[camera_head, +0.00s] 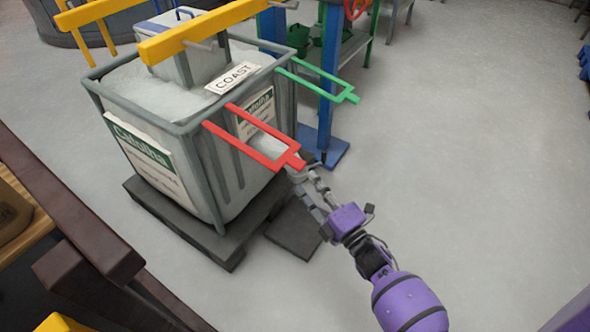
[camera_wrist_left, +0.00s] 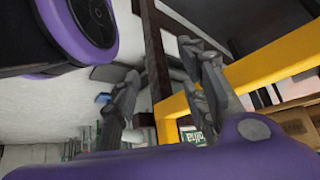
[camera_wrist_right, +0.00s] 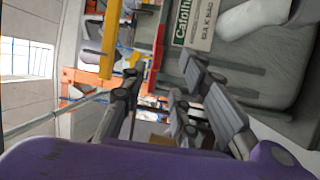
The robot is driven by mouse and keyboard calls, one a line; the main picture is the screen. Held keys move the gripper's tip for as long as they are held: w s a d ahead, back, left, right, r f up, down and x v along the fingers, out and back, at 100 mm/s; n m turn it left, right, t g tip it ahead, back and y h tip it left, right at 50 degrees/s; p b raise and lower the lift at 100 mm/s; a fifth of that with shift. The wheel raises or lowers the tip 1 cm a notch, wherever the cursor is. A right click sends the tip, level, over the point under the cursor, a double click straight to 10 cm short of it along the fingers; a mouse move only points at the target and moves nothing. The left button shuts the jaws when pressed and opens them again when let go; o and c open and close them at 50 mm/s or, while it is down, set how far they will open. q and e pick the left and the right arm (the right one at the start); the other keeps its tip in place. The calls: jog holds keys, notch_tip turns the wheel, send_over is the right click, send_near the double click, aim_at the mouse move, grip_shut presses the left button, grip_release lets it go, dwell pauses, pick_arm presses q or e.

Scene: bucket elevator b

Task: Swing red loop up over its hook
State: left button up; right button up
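The red loop (camera_head: 254,141) is a flat forked bar sticking out from the near right side of the grey bulk container (camera_head: 195,190), sloping slightly down to the right. In the right wrist view a red bar (camera_wrist_right: 157,45) shows beyond the gap between the fingers. My left gripper (camera_wrist_left: 162,90) is open and empty, outside the head view.
A green loop (camera_head: 325,85) sticks out at the container's far side. A blue post (camera_head: 329,75) stands behind it. The container rests on a dark pallet (camera_head: 222,247). A dark brown rail (camera_head: 75,205) runs at left.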

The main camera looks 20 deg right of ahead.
aim_at(296, 162)
jog(key=x, duration=0.8)
jog(key=shift+r, duration=0.2)
jog(key=shift+c, duration=0.3)
grip_shut()
